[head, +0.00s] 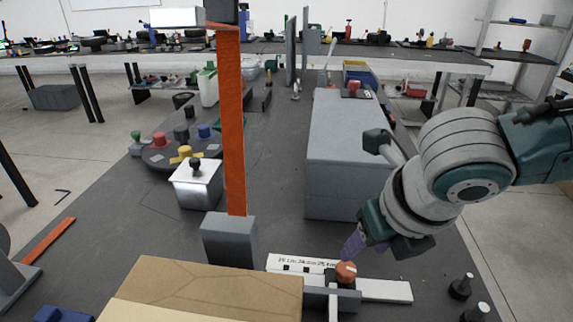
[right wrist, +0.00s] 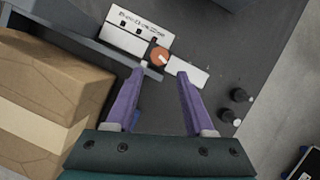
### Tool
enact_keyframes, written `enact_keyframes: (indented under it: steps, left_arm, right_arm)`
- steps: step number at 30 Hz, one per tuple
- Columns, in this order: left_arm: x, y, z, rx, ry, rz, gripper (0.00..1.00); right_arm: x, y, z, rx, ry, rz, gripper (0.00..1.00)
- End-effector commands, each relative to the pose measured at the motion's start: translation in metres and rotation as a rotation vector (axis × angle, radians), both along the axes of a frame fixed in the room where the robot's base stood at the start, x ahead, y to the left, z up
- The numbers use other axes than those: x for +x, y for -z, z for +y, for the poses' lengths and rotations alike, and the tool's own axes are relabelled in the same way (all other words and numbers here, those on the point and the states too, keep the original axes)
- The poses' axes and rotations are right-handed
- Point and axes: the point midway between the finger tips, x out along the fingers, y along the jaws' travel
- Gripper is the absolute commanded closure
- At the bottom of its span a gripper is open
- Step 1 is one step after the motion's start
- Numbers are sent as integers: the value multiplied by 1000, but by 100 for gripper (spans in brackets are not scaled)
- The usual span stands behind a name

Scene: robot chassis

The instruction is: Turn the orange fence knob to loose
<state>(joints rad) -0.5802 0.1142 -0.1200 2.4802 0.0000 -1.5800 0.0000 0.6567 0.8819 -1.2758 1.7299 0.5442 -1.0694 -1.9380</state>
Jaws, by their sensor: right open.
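The orange fence knob (head: 346,272) sits on a grey block on the white labelled fence plate (head: 385,290) near the front of the table. In the right wrist view the knob (right wrist: 160,56) has a pale mark on it and lies beyond the fingertips, between their lines. My right gripper (right wrist: 160,80) is open, with two purple fingers and nothing between them. Whether a finger touches the knob I cannot tell. My left gripper is not in view.
A cardboard box (head: 200,288) stands left of the knob. An orange post (head: 232,130) rises from a grey base behind it. A large grey box (head: 345,150) stands behind the fence. Black knobs (head: 461,287) stand at the right edge.

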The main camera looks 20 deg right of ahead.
Motion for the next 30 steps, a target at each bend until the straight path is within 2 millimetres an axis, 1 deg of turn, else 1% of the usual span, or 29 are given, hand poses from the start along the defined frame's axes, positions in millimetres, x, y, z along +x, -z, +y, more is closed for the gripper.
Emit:
enact_keyframes:
  steps: [1,2,3,5,6,9,12,13,15,17,19,27,30]
  left_arm:
    - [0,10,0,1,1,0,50]
    - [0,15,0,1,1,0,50]
    - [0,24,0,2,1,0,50]
    - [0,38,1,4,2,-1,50]
    - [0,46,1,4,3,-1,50]
    - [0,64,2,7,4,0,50]
    - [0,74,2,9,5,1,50]
    - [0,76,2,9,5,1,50]
    - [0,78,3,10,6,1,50]
    - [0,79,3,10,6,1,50]
    - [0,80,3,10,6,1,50]
    - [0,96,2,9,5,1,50]
    - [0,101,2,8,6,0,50]
  right_arm:
    - [9,5,4,3,50,-13,46]
    - [15,7,6,1,101,-19,46]
    - [25,9,10,2,189,-30,46]
    - [37,12,14,7,358,-43,46]
    - [42,12,17,12,480,-48,46]
    - [45,12,25,20,769,-40,46]
    - [38,11,32,18,988,-18,46]
    - [35,10,33,16,1035,-13,46]
    - [31,10,35,9,1106,0,46]
    - [29,12,34,4,1134,4,46]
    - [29,19,30,1,1140,3,46]
    - [34,68,11,0,1135,4,46]
    - [35,82,5,0,1135,3,46]
